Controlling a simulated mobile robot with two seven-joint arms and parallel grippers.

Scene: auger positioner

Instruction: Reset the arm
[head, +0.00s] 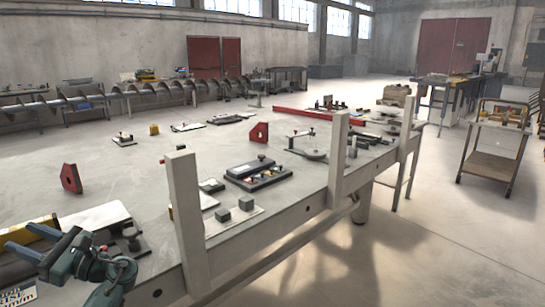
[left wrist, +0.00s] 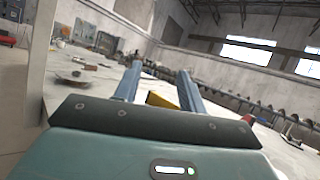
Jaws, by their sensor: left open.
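My left gripper (head: 30,244) is at the lower left of the head view, low over the near left end of the large grey worktable (head: 125,195). Its two blue-grey fingers are apart and point left. In the left wrist view the gripper (left wrist: 159,72) is open, with nothing held between its fingers. A yellow object (left wrist: 160,101) shows between and beyond the fingers there, apart from them. My right arm and gripper are not in view.
A yellow bar (head: 42,224) and a white plate (head: 97,217) lie close to the left gripper. Pale posts (head: 187,215) rise along the table's near edge. A red angle block (head: 71,178) and a black tool case (head: 258,173) stand farther off. The table's middle is fairly clear.

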